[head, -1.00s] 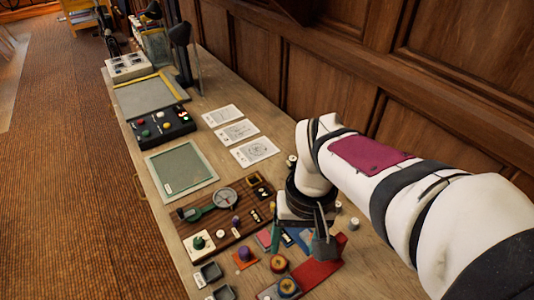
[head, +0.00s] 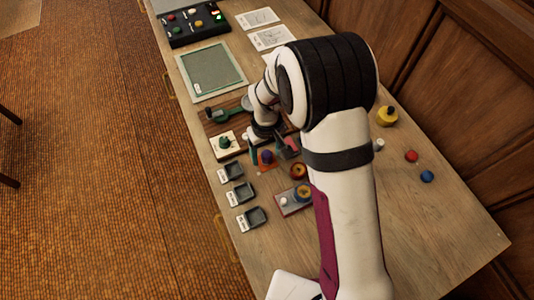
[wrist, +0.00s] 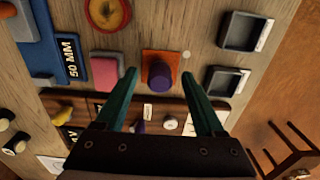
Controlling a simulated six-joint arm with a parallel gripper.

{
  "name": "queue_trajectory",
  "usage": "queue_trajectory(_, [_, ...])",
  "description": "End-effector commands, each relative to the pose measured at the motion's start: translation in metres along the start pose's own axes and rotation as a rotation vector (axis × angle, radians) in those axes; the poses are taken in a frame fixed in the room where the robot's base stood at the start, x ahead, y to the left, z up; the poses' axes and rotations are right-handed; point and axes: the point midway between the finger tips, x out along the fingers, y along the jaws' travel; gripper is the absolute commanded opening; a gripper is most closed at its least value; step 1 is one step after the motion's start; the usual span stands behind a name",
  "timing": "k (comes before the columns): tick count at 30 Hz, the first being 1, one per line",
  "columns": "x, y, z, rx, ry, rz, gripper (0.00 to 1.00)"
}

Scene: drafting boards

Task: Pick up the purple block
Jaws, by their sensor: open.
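A short, round purple block (wrist: 160,75) stands on an orange square (wrist: 151,58) on the wooden table. In the head view the purple block (head: 266,158) shows just below my wrist. My gripper (wrist: 159,78) is open and empty. In the wrist view its two green fingers lie left and right of the block, with gaps on both sides. I cannot tell how far the fingertips are above the table. In the head view my gripper (head: 270,153) is partly hidden by my arm.
A pink block (wrist: 105,72) lies close to the left finger. Dark trays (wrist: 243,32) and (wrist: 226,82) are at the right. A brown board (wrist: 78,107) with knobs lies under the fingers. A red round piece (head: 298,171) stands nearby in the head view.

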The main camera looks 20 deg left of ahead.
Motion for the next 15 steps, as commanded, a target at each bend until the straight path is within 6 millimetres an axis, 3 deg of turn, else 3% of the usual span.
queue_trajectory(8, [0.0072,0.0,-0.0003,-0.001,0.001,0.0,0.71])
queue_trajectory(15, [0.0069,0.0,-0.0003,-0.001,0.001,0.0,0.28])
